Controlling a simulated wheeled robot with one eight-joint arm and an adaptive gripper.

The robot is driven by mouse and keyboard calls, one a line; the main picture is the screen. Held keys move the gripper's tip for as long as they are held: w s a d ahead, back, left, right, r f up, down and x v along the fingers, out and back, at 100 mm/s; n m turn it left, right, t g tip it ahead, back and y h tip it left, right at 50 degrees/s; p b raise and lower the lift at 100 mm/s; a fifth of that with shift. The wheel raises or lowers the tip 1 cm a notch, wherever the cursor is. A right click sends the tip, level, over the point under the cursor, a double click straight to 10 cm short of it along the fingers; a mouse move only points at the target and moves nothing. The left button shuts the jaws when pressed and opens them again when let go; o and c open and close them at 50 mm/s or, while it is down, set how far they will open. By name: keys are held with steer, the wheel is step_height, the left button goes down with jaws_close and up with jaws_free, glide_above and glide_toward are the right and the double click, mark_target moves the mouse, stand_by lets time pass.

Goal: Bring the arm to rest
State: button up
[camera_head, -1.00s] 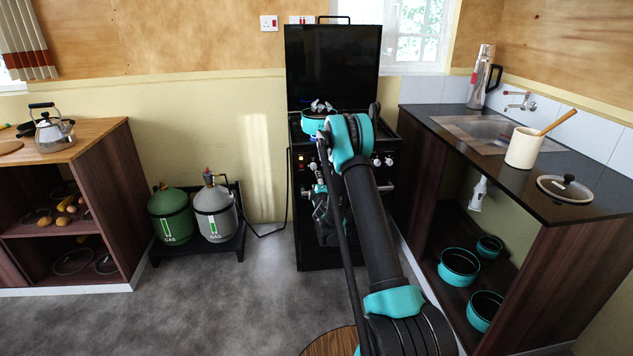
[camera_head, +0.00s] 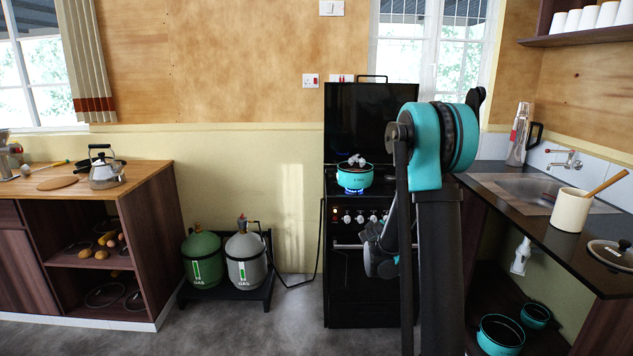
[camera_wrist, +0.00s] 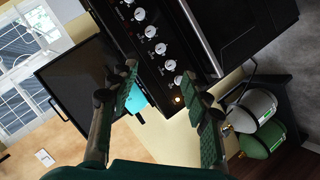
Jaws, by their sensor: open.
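My arm stands upright in the right middle of the head view, with its teal elbow joint raised in front of the stove's right side. My gripper (camera_head: 378,252) hangs beyond the arm, in front of the oven front, and is partly hidden by an arm link. In the wrist view my gripper (camera_wrist: 158,72) has its two green-padded fingers spread apart with nothing held between them. The black stove (camera_head: 345,290) stands behind, its knobs showing beyond the fingers.
A teal pot (camera_head: 354,181) with contents sits on the stove over a blue flame. The green gas bottle (camera_head: 202,258) and grey gas bottle (camera_head: 245,258) stand left. The dark counter (camera_head: 500,200) is right, the wooden cabinet (camera_head: 140,250) left. Open floor lies in front.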

steer(key=s+a+f+m+g+y, duration=0.1)
steer(key=s+m+g, duration=0.1)
steer(key=s, duration=1.1)
steer(key=s+a+f+m+g+y, duration=0.1)
steer(key=s+a+f+m+g, duration=0.1)
steer(key=s, duration=1.2)
steer(key=s+a+f+m+g+y, duration=0.1)
steer(key=s+f+m+g, duration=0.1)
steer(key=s, duration=1.2)
steer(key=shift+s+a+f+m+g+y, duration=0.25)
steer(key=shift+m+g, duration=0.25)
steer(key=shift+g, duration=0.6)
